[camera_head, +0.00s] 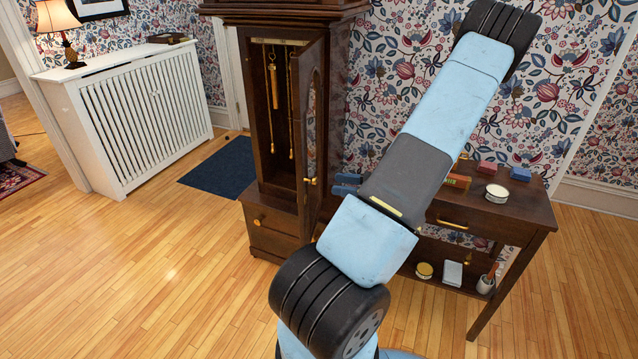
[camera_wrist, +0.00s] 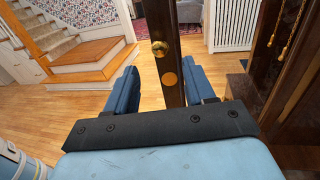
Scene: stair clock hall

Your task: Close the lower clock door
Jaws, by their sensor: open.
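The tall dark wooden clock (camera_head: 282,100) stands against the wall, left of my arm in the head view. Its long door (camera_head: 309,100) stands open, swung out from the right side of the case, with a brass knob (camera_head: 311,181) on it. My gripper (camera_head: 347,185) is open, with blue fingers just right of the door. In the wrist view the door (camera_wrist: 174,60) passes upright between the two spread fingers (camera_wrist: 162,85), and its knob (camera_wrist: 160,48) shows above a round brass disc (camera_wrist: 170,79). I cannot tell whether a finger touches the door.
Brass weights and chains (camera_head: 273,85) hang inside the case. A side table (camera_head: 520,205) with small items stands right of the clock. A white radiator cover (camera_head: 140,110) is at the left, and a dark blue mat (camera_head: 220,168) lies beside the clock. The wooden floor in front is clear.

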